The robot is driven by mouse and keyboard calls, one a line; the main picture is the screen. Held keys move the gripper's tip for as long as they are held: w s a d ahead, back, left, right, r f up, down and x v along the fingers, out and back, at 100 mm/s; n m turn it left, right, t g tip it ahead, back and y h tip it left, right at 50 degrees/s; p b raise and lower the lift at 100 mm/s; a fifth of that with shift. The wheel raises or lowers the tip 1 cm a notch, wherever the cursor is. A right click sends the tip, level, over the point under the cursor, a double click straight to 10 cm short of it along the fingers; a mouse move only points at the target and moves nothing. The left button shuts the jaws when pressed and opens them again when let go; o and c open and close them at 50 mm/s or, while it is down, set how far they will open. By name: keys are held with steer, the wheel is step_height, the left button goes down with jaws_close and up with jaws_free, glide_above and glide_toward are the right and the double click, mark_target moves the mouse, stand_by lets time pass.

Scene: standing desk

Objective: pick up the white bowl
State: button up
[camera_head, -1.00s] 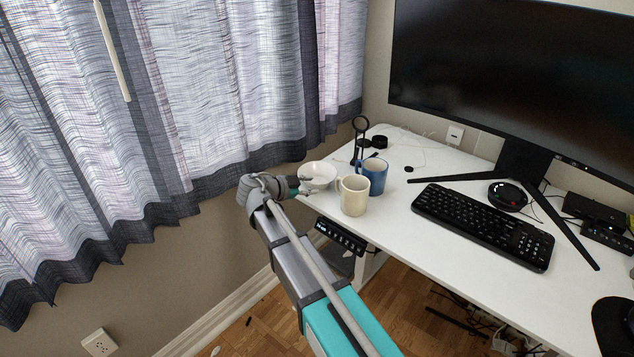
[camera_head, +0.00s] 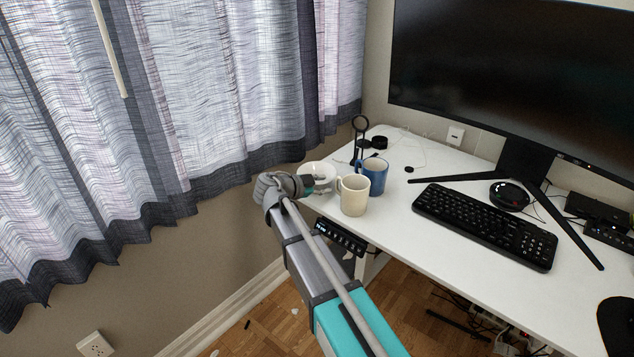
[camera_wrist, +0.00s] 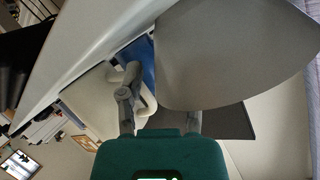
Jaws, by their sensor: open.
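The white bowl (camera_head: 314,168) sits at the desk's left corner, partly covered by my gripper (camera_head: 322,185) in the head view. In the wrist view the bowl (camera_wrist: 235,50) is a large grey-white curved shape filling the upper right. My gripper (camera_wrist: 160,108) is open there. Its left finger shows beside the bowl, in front of the mugs. Its right finger runs up to the bowl's lower edge, and its tip is hidden by the bowl. I cannot tell whether either finger touches the bowl.
A cream mug (camera_head: 354,196) and a blue mug (camera_head: 376,180) stand close on the bowl's right. A black stand (camera_head: 359,140) is behind. A keyboard (camera_head: 485,226) and a monitor (camera_head: 520,75) take the right of the white desk (camera_head: 420,245). Curtains (camera_head: 230,90) hang on the left.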

steer(key=shift+c, duration=0.3)
jaws_close()
stand_by(0.4)
